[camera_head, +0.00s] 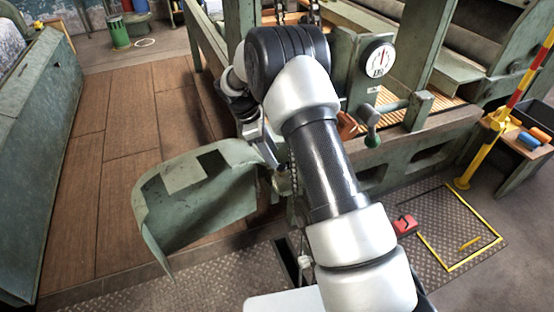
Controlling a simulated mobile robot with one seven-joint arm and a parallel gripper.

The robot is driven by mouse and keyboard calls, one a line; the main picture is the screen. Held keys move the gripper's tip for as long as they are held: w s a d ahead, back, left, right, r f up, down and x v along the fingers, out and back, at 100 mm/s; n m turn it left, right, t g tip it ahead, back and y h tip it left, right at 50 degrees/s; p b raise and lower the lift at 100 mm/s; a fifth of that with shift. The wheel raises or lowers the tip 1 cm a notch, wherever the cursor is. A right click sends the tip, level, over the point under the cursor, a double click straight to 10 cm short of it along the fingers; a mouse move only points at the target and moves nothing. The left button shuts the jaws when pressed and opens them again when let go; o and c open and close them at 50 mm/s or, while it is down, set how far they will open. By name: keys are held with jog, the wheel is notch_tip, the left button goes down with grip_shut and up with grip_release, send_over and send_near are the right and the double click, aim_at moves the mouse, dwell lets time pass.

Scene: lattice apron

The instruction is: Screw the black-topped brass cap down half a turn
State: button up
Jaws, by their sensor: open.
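My arm reaches up the middle of the head view and bends down to the left at its far end. My gripper (268,154) points down beside the right edge of a bent green metal guard. It is small in the picture and partly hidden by my arm, but it is open. A small dull, brass-coloured fitting (282,182) shows just below the fingers. I cannot tell whether this is the brass cap, and no black top can be made out. I cannot tell whether the fingers touch it or are around it.
The green guard (205,205) curves out left of my gripper. A white dial gauge (378,59) and a green-knobbed lever (372,139) are on the green frame to the right. A red block (405,225) and a yellow post (475,160) stand further right. Wooden floor (120,130) lies open at left.

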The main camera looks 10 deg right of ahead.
jog(key=p+v, duration=0.1)
jog(key=v, duration=1)
jog(key=shift+r+p, duration=0.3)
jog(key=shift+p, duration=0.1)
jog(key=shift+a, duration=0.15)
